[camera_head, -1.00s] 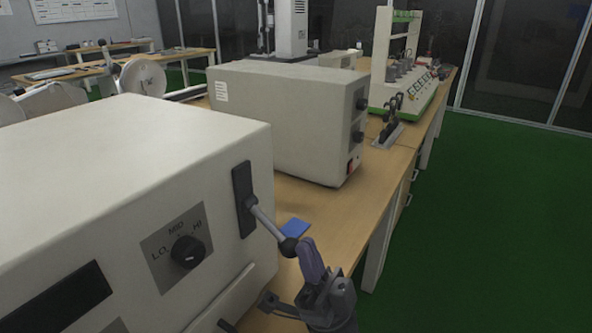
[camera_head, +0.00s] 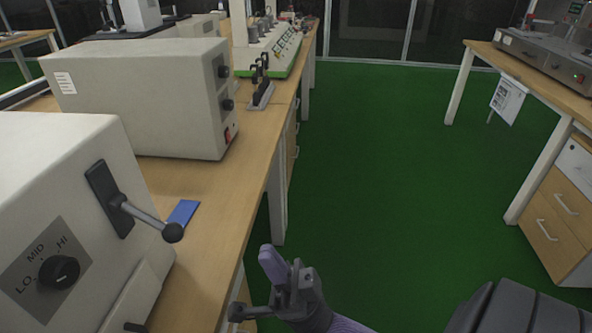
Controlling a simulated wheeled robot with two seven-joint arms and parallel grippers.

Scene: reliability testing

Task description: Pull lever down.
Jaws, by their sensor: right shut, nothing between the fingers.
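The lever (camera_head: 145,216) is a grey rod with a black ball knob, set in a dark upright plate (camera_head: 109,199) on the front of the nearest beige machine (camera_head: 60,155). My left gripper does not show.
A LO-MID-HI dial (camera_head: 59,272) sits left of the lever. A blue item (camera_head: 183,213) lies on the wooden bench (camera_head: 205,240) behind the knob. A second beige machine (camera_head: 145,95) stands further back. Green floor (camera_head: 380,170) is open to the right; another bench (camera_head: 530,75) stands beyond.

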